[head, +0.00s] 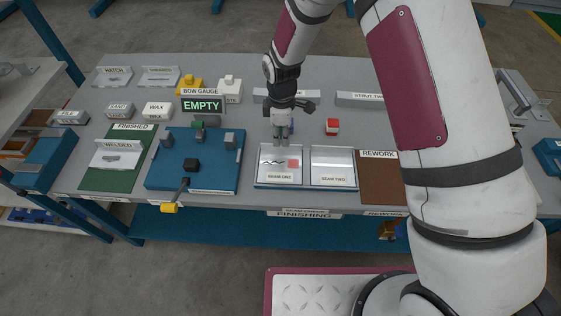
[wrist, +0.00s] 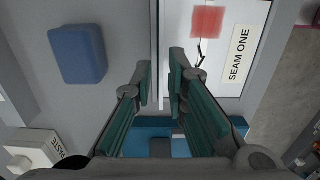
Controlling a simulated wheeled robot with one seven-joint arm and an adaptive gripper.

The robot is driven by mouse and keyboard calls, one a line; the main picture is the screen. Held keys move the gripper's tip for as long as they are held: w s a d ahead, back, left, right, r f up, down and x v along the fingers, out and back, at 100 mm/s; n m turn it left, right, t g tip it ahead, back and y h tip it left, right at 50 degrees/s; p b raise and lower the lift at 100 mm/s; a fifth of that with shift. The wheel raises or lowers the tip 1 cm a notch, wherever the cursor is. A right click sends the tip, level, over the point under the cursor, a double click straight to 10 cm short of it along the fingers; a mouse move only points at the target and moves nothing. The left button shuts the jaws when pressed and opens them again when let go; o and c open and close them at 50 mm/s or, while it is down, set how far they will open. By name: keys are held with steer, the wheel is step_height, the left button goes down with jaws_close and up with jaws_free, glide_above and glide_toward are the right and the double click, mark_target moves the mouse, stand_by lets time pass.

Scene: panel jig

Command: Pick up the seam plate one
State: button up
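The seam one plate (head: 272,158) lies in the left half of a shallow two-part tray on the bench, pale, with a dark wavy line, a red patch and a "SEAM ONE" label. It also shows at the upper right of the wrist view (wrist: 222,62), partly cut off by the frame. My gripper (head: 281,138) points down near the tray's back edge, above the plate's far side. In the wrist view its two fingers (wrist: 160,85) are apart, with a gap between the tips and nothing visibly held. The exact height above the plate cannot be told.
The seam two plate (head: 332,162) lies just right. A brown rework mat (head: 380,185) is beyond it. A blue fixture (head: 172,172) with clamps stands left, near the green finished mat (head: 95,179).

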mark_target(280, 163)
steer(key=shift+f, duration=1.8)
steer(key=shift+c, duration=0.5)
jaws_close()
